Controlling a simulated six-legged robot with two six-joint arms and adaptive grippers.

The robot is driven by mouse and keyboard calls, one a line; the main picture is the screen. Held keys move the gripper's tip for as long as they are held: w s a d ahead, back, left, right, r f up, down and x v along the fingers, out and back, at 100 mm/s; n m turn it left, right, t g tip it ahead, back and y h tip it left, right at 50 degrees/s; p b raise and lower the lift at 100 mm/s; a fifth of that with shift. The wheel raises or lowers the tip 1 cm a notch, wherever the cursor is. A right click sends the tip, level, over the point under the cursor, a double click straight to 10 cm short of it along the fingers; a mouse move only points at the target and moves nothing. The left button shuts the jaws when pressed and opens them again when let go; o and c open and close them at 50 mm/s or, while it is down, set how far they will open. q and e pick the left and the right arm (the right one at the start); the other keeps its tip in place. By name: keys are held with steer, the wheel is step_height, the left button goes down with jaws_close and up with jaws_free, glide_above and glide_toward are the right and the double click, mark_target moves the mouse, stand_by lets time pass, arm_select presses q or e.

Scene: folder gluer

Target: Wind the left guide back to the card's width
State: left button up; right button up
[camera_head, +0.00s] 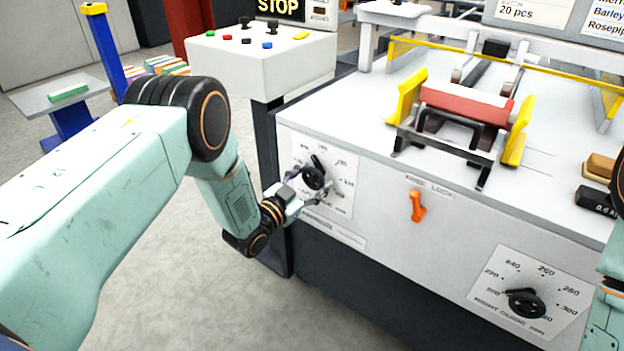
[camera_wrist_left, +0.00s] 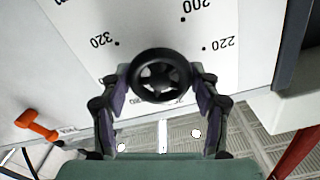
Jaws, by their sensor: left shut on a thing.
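The left guide's dial plate (camera_head: 338,190) is on the machine's front panel, with a black handwheel (camera_head: 314,178) at its middle. My left gripper (camera_head: 306,186) is at this handwheel. In the left wrist view the handwheel (camera_wrist_left: 160,76) sits between the two fingers of my left gripper (camera_wrist_left: 160,90), which are shut on its rim from both sides. Numbers 200, 220 and 320 show around it there. On the machine top, a yellow guide (camera_head: 406,98) stands at the left of a red stack (camera_head: 465,103), and another yellow guide (camera_head: 519,131) at its right. My right gripper is out of view.
An orange lever (camera_head: 417,206) under the "FREE LOCK" label sits right of the dial. The right guide dial has its own black handwheel (camera_head: 526,303). A control box (camera_head: 262,60) stands at back left. A dark 0.6 kg block (camera_head: 597,201) lies at the right edge.

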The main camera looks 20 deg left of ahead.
arm_select(q)
steer(key=n, duration=0.4)
steer(key=shift+n, duration=0.3)
steer(key=n, duration=1)
steer(key=shift+a+n+b, duration=0.1)
steer(key=shift+n+b, duration=0.25)
steer(key=shift+n, duration=2.35)
steer(key=o, duration=1.2)
steer(key=shift+f, duration=0.1)
steer(key=shift+c, duration=0.2)
